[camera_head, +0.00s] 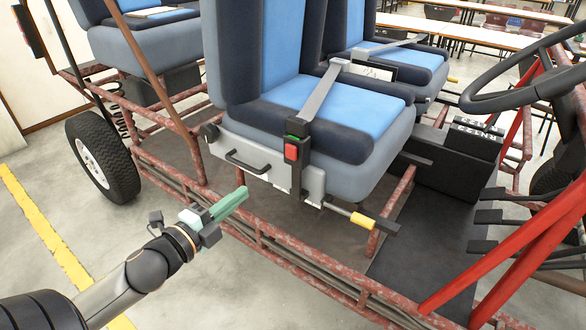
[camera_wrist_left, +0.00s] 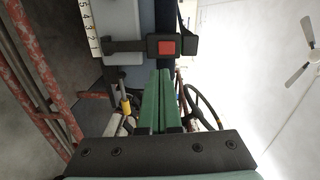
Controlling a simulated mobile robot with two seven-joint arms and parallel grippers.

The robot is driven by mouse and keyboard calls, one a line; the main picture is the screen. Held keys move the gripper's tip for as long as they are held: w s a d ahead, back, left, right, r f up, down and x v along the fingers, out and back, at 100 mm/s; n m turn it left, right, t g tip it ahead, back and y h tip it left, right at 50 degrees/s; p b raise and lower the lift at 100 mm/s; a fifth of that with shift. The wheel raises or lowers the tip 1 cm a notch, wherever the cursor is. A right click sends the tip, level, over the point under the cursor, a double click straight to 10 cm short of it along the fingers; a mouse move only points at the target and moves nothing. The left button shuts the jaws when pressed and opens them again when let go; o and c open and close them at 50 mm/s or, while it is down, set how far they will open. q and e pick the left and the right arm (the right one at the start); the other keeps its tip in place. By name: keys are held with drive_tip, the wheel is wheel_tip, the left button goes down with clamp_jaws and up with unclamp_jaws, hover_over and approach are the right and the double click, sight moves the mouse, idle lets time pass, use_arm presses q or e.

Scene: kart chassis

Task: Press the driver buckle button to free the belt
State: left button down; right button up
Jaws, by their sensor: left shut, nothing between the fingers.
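The driver buckle is a black upright block with a red button (camera_head: 291,151) on the near side of the driver seat (camera_head: 345,110). The grey belt (camera_head: 322,92) runs across the seat down to the top of the buckle, where a small green part shows. My left gripper (camera_head: 243,193), with green fingers, is shut and empty. It is to the left of and below the buckle, apart from it. In the left wrist view the green fingers (camera_wrist_left: 160,80) point toward the buckle, and the red button (camera_wrist_left: 167,47) shows just beyond their tips. My right gripper is not in view.
A grey side plate with a black handle (camera_head: 247,162) is under the seat. A yellow-tipped lever (camera_head: 361,221) sticks out to the right. The red frame rail (camera_head: 270,243) runs below my left gripper. A steering wheel (camera_head: 520,75) is at the right.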

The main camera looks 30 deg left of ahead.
use_arm(q)
drive_tip(key=shift+w+d+r+m, duration=0.15)
drive_tip(key=shift+w+r+m, duration=0.2)
drive_tip(key=shift+r+m, duration=0.2)
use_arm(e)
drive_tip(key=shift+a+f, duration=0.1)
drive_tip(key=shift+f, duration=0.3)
use_arm(q)
drive_tip(key=shift+w, duration=0.1)
drive_tip(key=b, duration=0.2)
approach(290, 152)
drive_tip(key=w, duration=0.4)
drive_tip(key=shift+w+f, duration=0.25)
drive_tip(key=shift+w, duration=0.95)
drive_tip(key=shift+w+d, duration=0.1)
drive_tip(key=shift+w, duration=0.15)
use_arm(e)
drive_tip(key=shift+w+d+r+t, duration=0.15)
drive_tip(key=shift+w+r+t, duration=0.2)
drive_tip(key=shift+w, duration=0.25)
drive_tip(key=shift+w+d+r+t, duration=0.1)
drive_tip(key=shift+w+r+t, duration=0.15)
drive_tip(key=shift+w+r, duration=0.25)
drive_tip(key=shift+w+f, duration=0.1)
